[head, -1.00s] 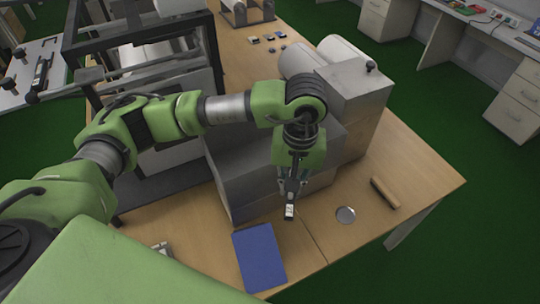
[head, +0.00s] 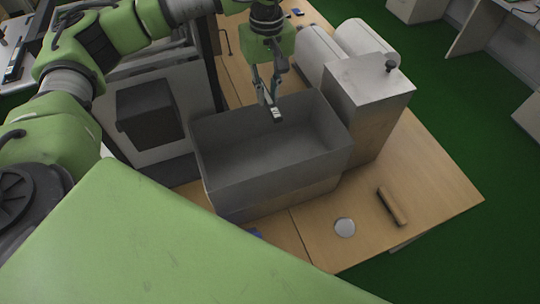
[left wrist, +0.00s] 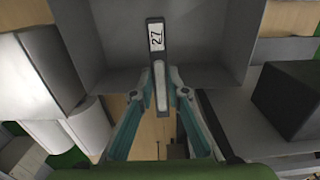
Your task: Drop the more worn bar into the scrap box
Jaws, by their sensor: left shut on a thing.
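My left gripper (head: 268,92) is shut on a small dark bar (head: 277,115) with a white label. In the left wrist view the bar (left wrist: 156,45) stands out between the fingertips (left wrist: 160,92), and its label reads 27. The held bar is above the back part of a large open grey box (head: 250,170), likely the scrap box. The part of the box floor that shows looks bare. In the left wrist view the grey box (left wrist: 215,60) lies beyond the bar. My right gripper is not in view.
A grey metal machine (head: 365,105) with white cylinders (head: 330,50) stands right of the box. A brown bar-shaped piece (head: 392,206) and a round silver disc (head: 344,227) lie on the wooden table (head: 430,190). A dark block (head: 148,112) stands to the left.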

